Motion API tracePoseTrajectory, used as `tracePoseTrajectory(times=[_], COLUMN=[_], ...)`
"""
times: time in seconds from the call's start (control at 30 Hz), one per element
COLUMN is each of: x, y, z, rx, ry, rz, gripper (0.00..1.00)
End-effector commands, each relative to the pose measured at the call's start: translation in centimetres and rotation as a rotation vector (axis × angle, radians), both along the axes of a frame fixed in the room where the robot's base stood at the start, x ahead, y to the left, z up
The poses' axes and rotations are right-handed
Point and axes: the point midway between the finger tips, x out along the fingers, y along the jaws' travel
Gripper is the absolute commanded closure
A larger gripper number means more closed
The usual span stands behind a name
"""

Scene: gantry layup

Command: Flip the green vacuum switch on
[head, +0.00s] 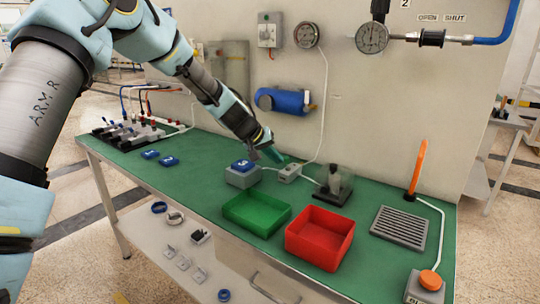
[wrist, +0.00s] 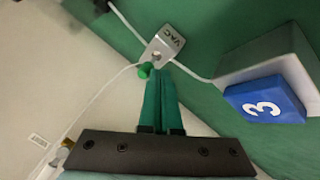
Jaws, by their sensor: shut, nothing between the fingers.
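The vacuum switch is a small grey box marked VAC (wrist: 165,44) with a green lever (wrist: 145,70), seen in the wrist view. In the head view the box (head: 290,172) sits on the green bench top near the wall, with cables running from it. My gripper (head: 284,160) reaches down at the box. In the wrist view its two green fingers (wrist: 156,68) are shut together and empty, tips right beside the green lever. I cannot tell whether they touch it. The lever is not clearly visible in the head view, and its on or off position is unclear.
A grey block with a blue piece marked 3 (wrist: 264,105) stands close by. A green tray (head: 240,222) and a red tray (head: 333,217) lie in front. A dark device (head: 336,184) stands to the right. A blue cylinder (head: 283,101) hangs on the wall above.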

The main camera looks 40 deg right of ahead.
Motion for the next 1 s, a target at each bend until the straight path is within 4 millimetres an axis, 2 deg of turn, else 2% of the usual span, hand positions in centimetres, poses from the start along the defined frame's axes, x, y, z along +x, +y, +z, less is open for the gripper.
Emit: tracePoseTrajectory(times=[1.0], x=[0.07], y=[-0.28], z=[0.54], rx=[0.090], ry=[0.022], rz=[-0.002], gripper=[1.00])
